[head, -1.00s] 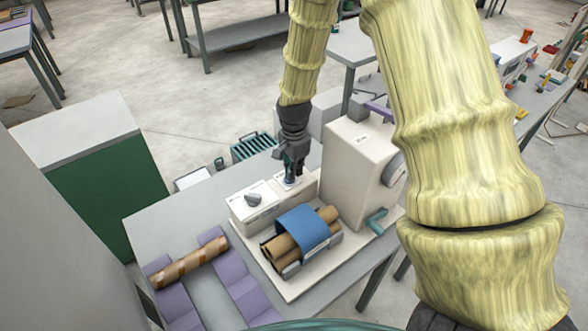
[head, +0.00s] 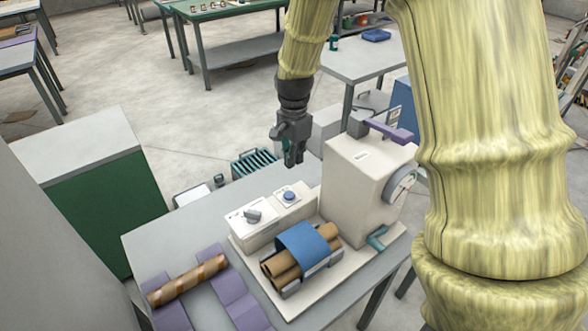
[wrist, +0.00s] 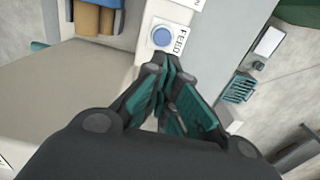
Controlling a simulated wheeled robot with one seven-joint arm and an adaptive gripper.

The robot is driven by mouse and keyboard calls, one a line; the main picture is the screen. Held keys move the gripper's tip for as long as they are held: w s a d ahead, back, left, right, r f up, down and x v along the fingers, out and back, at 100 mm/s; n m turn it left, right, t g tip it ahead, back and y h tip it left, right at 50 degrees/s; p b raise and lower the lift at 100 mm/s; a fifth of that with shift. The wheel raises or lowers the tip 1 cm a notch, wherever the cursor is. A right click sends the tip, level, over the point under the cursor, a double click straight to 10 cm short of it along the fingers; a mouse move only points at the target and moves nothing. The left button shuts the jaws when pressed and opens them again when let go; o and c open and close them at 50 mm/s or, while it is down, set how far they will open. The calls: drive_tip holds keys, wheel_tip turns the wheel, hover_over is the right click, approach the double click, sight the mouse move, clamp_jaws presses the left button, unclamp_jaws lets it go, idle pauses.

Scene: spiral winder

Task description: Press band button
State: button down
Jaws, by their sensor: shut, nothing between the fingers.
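A round blue button (head: 289,195) sits on a white plate on top of the low cream control box (head: 262,230). In the wrist view the blue button (wrist: 163,37) has the label FEED beside it. No button marked band is legible. A dark grey knob (head: 252,216) stands on another white plate, left of the button. My gripper (head: 291,163) is shut and empty, pointing down above and a little behind the blue button, apart from it. In the wrist view its teal fingertips (wrist: 161,66) come together just below the button.
A tall cream housing (head: 358,178) with a purple lever (head: 389,131) and a teal crank (head: 377,238) stands right of the gripper. Brown tubes under a blue band (head: 302,248) lie in front. A striped tube (head: 187,280) rests on purple supports. Open space lies above the control box.

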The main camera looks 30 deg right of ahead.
drive_tip(key=shift+r, duration=0.9)
